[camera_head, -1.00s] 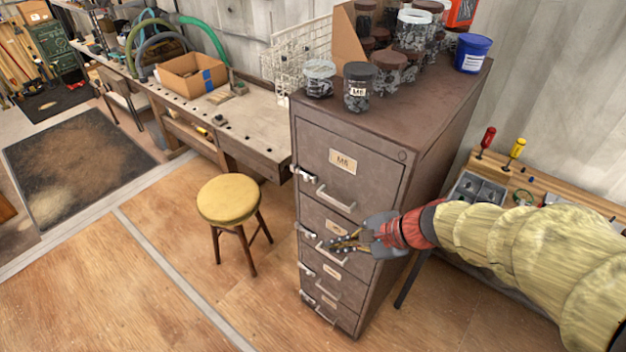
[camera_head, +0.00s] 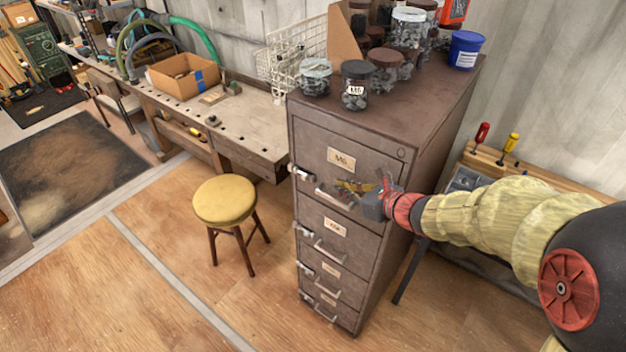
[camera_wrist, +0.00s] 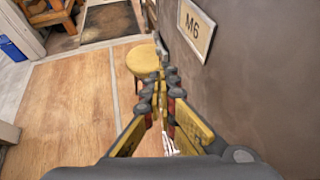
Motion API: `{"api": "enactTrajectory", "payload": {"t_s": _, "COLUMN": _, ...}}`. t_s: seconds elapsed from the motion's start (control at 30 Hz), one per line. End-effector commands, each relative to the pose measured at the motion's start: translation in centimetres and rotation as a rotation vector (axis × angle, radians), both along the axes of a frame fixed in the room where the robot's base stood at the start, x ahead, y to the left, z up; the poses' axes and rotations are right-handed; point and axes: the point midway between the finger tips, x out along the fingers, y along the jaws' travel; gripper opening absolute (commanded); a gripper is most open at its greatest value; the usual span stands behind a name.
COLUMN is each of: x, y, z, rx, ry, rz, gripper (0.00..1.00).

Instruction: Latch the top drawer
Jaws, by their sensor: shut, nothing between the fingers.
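The top drawer (camera_head: 317,146) of the brown metal cabinet carries an M6 label and looks pushed in, flush with the cabinet front. Its latch (camera_head: 301,174) is a small pale metal piece at the drawer's left edge, and its bar handle (camera_head: 335,198) sits low on the front. My gripper (camera_head: 345,186) is shut and empty in front of the drawer, close to the handle, pointing left toward the latch side. In the wrist view my gripper (camera_wrist: 162,78) has its fingertips together, with the M6 label (camera_wrist: 196,28) to the right. Part of the latch shows beyond the fingertips.
Several jars (camera_head: 356,85) and a blue tub (camera_head: 468,49) stand on the cabinet top. A yellow stool (camera_head: 224,202) is on the floor left of the cabinet, and a workbench (camera_head: 235,130) is behind. Lower drawers have similar handles. Floor in front is open.

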Motion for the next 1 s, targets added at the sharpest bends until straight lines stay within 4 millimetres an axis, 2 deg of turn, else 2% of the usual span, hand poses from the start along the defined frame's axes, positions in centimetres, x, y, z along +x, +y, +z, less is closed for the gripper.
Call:
{"api": "enactTrajectory", "payload": {"t_s": 0.27, "x": 1.0, "y": 0.9, "z": -0.8, "rx": -0.002, "ry": 0.0, "rz": 0.004, "gripper": 0.0}}
{"api": "enactTrajectory", "payload": {"t_s": 0.8, "x": 8.0, "y": 6.3, "z": -5.2, "rx": -0.002, "ry": 0.001, "rz": 0.003, "gripper": 0.0}}
{"api": "enactTrajectory", "payload": {"t_s": 1.0, "x": 9.6, "y": 7.4, "z": -6.0, "rx": -0.002, "ry": 0.0, "rz": 0.003, "gripper": 0.0}}
